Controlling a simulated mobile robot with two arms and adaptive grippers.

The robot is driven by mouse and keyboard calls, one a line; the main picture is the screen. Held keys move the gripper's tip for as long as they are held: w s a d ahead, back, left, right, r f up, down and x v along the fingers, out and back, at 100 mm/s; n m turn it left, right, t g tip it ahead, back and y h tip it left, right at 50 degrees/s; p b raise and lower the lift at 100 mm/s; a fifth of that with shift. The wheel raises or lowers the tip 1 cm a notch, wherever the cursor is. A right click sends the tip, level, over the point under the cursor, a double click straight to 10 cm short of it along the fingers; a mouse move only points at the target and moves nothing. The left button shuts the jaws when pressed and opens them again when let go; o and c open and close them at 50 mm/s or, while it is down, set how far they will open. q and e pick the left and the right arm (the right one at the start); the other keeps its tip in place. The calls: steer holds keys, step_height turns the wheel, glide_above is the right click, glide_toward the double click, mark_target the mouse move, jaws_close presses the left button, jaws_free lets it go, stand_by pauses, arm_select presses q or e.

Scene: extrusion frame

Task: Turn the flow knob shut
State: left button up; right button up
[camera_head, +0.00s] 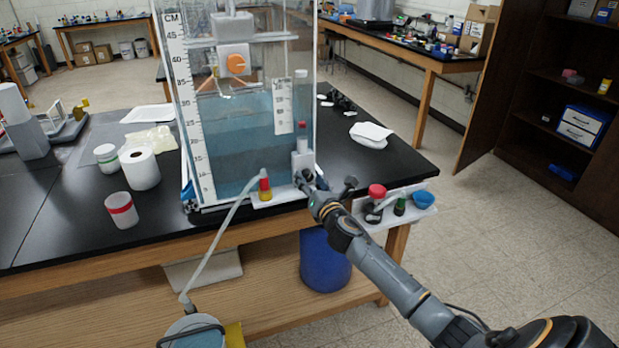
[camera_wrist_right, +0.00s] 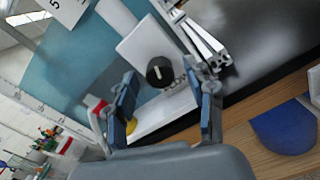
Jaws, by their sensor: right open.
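In the right wrist view a round black knob (camera_wrist_right: 159,71) with a pale pointer line sits on a light grey block (camera_wrist_right: 146,42) at the water tank. In the head view this block (camera_head: 302,158) stands at the tank's lower right corner, and my gripper hides most of the knob. My right gripper (camera_wrist_right: 168,98) is open, with its blue-padded fingers apart on either side of the knob's line. The knob appears ahead of the fingertips; I cannot tell whether they touch it. In the head view the right gripper (camera_head: 307,183) is at the block. My left gripper is out of view.
The clear tank (camera_head: 240,130) of blue water stands on a black bench (camera_head: 100,235). A hose (camera_head: 222,235) runs down to a bucket. A small shelf with a red-capped jar (camera_head: 377,191) and blue bowl (camera_head: 423,199) lies right of my gripper.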

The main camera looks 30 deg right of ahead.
steer(key=shift+w+d, duration=0.1)
steer(key=shift+w, duration=0.45)
jaws_close()
steer(key=m, duration=0.6)
steer(key=shift+m+b, duration=0.35)
steer(key=shift+m, duration=0.05)
steer(key=m, duration=0.6)
steer(key=shift+d+f, duration=0.1)
steer(key=shift+m, duration=0.3)
